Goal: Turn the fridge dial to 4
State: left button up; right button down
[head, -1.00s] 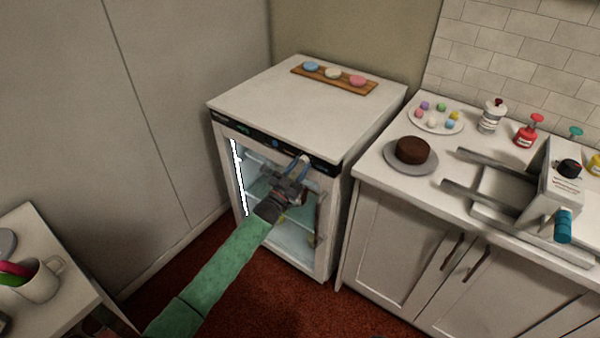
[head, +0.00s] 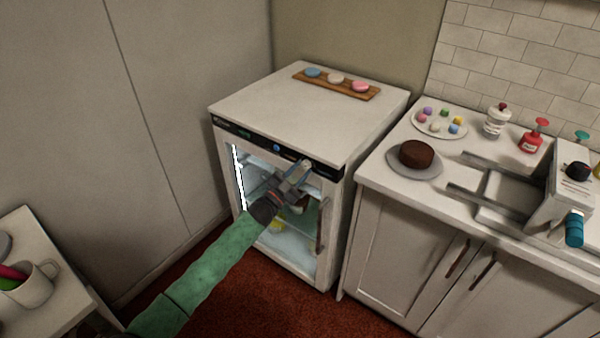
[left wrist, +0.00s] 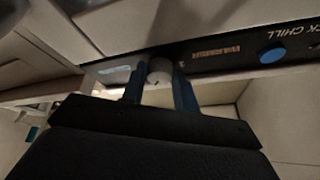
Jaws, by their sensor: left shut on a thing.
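The small fridge (head: 331,235) has a glass door and a black control panel (head: 262,142) along its top front edge. In the left wrist view a pale round dial (left wrist: 160,72) on that panel sits between the two blue fingers of my left gripper (left wrist: 160,88). The gripper is shut on the dial. In the head view my left gripper (head: 305,167) reaches the right part of the panel and hides the dial. The dial's numbers and setting cannot be read. My right gripper is not in view.
A blue round button (left wrist: 272,56) is on the same panel. A wooden board (head: 337,84) with several coloured discs lies on the fridge top. A mug (head: 30,284) stands on a table at lower left.

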pick_arm(q)
jog(key=o, duration=1)
jog(key=shift+c, duration=0.2)
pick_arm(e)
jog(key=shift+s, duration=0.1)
pick_arm(q)
jog(key=shift+s+a+f, duration=0.3)
jog(key=shift+a, duration=0.05)
jog(key=b+v, duration=0.2)
jog(key=v, duration=0.4)
jog(key=shift+s+a, duration=0.3)
jog(key=shift+s, duration=0.05)
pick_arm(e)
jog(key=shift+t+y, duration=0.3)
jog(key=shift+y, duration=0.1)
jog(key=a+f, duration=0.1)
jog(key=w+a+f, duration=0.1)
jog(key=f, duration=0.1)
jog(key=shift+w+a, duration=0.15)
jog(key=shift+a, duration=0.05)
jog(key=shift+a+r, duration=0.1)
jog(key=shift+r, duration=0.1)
